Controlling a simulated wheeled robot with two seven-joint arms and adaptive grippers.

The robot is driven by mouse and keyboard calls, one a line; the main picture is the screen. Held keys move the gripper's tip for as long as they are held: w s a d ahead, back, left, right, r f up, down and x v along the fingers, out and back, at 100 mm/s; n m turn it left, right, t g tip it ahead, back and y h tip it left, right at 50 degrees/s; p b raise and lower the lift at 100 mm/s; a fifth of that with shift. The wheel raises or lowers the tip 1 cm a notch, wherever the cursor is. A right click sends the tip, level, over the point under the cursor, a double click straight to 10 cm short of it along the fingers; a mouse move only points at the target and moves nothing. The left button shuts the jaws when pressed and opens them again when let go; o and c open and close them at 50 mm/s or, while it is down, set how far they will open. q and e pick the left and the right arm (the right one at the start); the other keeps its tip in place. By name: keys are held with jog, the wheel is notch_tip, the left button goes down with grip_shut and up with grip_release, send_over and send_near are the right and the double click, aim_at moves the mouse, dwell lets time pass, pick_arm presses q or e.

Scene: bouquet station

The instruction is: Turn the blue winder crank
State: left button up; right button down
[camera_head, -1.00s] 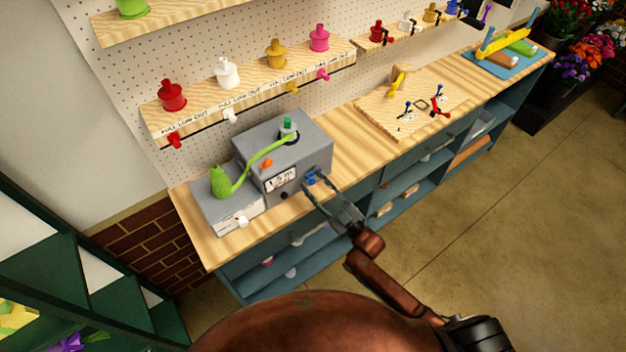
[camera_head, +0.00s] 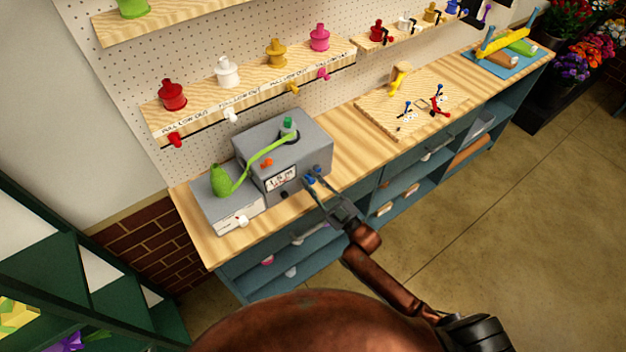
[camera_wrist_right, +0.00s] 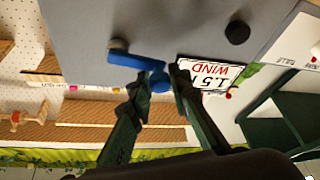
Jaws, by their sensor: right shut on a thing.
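The blue winder crank (camera_head: 311,180) sits on the front face of the grey winder box (camera_head: 312,150). In the right wrist view the crank (camera_wrist_right: 137,62) shows as a blue arm with a round knob end. My right gripper (camera_head: 314,185) is at the crank, its fingers (camera_wrist_right: 160,84) shut around the knob. The counter plate on the box front reads about 1.5 with "WIND" in the right wrist view (camera_wrist_right: 207,78). A green ribbon (camera_head: 262,155) runs from the green spool (camera_head: 220,180) to the top of the box. My left gripper is not in view.
A pegboard shelf (camera_head: 250,90) with red, white, yellow and pink spools stands behind the box. A wooden board (camera_head: 385,118) with small tools lies further right on the bench. Bench top between them is clear.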

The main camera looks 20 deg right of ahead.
jog(key=m, duration=0.1)
jog(key=m+t+h+p, duration=0.1)
jog(key=m, duration=0.1)
jog(key=shift+d+r+p, duration=0.2)
jog(key=shift+r+p, duration=0.1)
jog(key=shift+r, duration=0.1)
jog(key=shift+m+h, duration=0.4)
jog(key=shift+m, duration=0.3)
jog(key=shift+d+f, duration=0.1)
jog(key=c, duration=2.1)
grip_release()
jog(key=shift+o, duration=1.4)
jog(key=shift+w, duration=0.1)
